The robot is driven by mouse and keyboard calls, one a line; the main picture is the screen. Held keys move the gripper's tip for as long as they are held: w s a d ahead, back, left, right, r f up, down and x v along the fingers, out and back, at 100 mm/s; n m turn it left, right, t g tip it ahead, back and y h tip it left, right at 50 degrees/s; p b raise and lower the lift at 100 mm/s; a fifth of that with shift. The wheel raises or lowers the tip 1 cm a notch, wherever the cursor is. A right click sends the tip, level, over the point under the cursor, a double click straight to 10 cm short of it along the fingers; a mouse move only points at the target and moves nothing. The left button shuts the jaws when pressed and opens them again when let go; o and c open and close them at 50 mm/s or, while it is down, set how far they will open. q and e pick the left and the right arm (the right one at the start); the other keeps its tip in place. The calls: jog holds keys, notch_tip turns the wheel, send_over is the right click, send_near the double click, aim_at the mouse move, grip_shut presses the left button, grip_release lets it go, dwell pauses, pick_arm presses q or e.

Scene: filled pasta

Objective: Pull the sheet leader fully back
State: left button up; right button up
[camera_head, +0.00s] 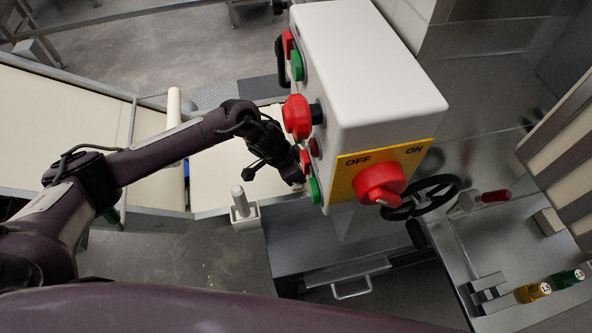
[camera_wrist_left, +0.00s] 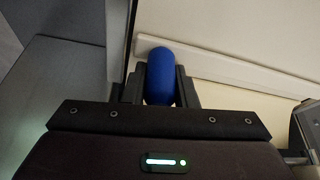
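The blue grip (camera_wrist_left: 160,78) stands at a pale bar (camera_wrist_left: 230,67) along the edge of a cream sheet (camera_wrist_left: 250,28) in the left wrist view; I take this for the sheet leader. My left gripper (camera_wrist_left: 160,88) has a dark finger against each side of the grip, with no clear gap, so it looks shut on it. In the head view my left gripper (camera_head: 299,182) reaches over the cream belt (camera_head: 215,165), beside the control box. The box hides its fingertips and the blue grip there. My right gripper is not in view.
The white control box (camera_head: 375,75) with red and green buttons and a red OFF/ON knob (camera_head: 380,183) stands close right of my left gripper. A black handwheel (camera_head: 430,197) is behind it. A grey post (camera_head: 240,200) stands below my forearm. Yellow and green labelled pieces (camera_head: 533,292) lie at lower right.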

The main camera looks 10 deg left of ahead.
pick_arm(q)
jog(key=shift+o, duration=1.1)
jog(key=shift+a, duration=0.2)
jog(key=shift+o, duration=1.1)
jog(key=shift+d, duration=0.15)
jog(key=p+v, duration=0.1)
jog(key=v, duration=0.6)
jog(key=shift+r, duration=0.35)
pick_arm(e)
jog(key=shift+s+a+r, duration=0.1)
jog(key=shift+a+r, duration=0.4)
pick_arm(q)
jog(key=shift+s, duration=0.1)
jog(key=shift+c, duration=0.2)
